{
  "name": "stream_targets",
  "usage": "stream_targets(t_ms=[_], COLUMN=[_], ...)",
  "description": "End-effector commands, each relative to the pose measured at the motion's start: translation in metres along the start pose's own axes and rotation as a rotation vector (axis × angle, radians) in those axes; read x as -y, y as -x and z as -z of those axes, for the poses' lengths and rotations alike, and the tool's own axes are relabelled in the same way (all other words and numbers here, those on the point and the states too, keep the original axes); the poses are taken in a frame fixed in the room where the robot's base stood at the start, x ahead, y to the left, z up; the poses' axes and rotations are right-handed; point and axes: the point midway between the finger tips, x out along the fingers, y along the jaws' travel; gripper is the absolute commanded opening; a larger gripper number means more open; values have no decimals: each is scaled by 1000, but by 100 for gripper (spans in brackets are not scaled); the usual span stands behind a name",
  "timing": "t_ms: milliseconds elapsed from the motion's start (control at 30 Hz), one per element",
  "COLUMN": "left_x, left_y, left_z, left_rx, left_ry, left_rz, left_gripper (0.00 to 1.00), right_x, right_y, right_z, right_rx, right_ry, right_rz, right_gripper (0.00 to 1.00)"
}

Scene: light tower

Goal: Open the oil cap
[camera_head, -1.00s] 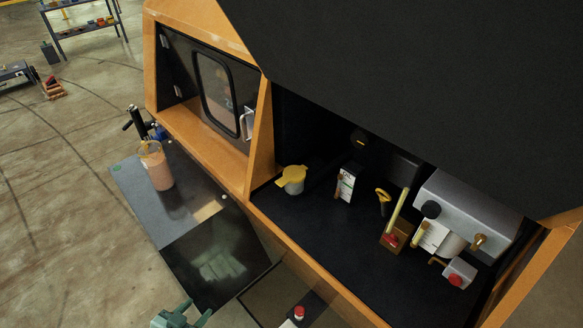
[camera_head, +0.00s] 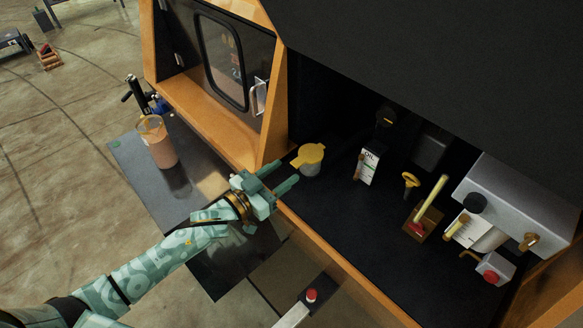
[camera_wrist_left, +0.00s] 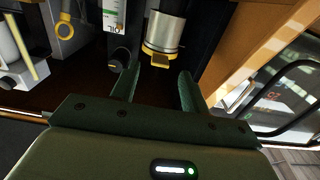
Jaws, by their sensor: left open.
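The oil cap (camera_head: 309,154) is yellow with a tab and sits on a short pale metal neck (camera_head: 310,168) at the left end of the dark engine bay. In the left wrist view the metal neck (camera_wrist_left: 164,31) shows just beyond the fingers, with a yellow tab (camera_wrist_left: 160,59) at its lower edge. My left gripper (camera_head: 286,176) is open and empty, at the bay's front edge just short of the cap, with fingers pointing toward it. It also shows in the left wrist view (camera_wrist_left: 158,82), apart from the cap. My right gripper is not in view.
A gauge labelled OIL (camera_head: 369,166), a yellow-handled dipstick (camera_head: 410,181), a yellow lever (camera_head: 430,195) and a grey box (camera_head: 510,200) stand right of the cap. An orange frame post (camera_head: 276,110) rises left of it. A clear jug (camera_head: 157,142) stands on the side platform (camera_head: 128,160).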

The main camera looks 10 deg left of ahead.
Motion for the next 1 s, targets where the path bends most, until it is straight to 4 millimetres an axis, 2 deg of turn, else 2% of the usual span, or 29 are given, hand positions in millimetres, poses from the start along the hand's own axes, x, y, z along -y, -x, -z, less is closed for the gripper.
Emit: stream_targets(t_ms=[100, 200, 567, 733, 1000], left_x=[0, 0, 0, 0, 3], left_y=[-21, -30, -36, -36, -34], left_z=[-2, -1, 0, 0, 4], left_rx=[0, 1, 2, 2, 12], left_ry=[1, 0, -1, -1, -3], left_rz=[0, 0, 0, 0, -2], left_gripper=[45, 45, 45, 1, 0], right_x=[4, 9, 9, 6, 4], right_y=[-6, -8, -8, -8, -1], right_z=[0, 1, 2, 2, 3], right_rx=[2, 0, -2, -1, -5], right_ry=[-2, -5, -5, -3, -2], right_rz=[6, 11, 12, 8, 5], right_gripper=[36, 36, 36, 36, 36])
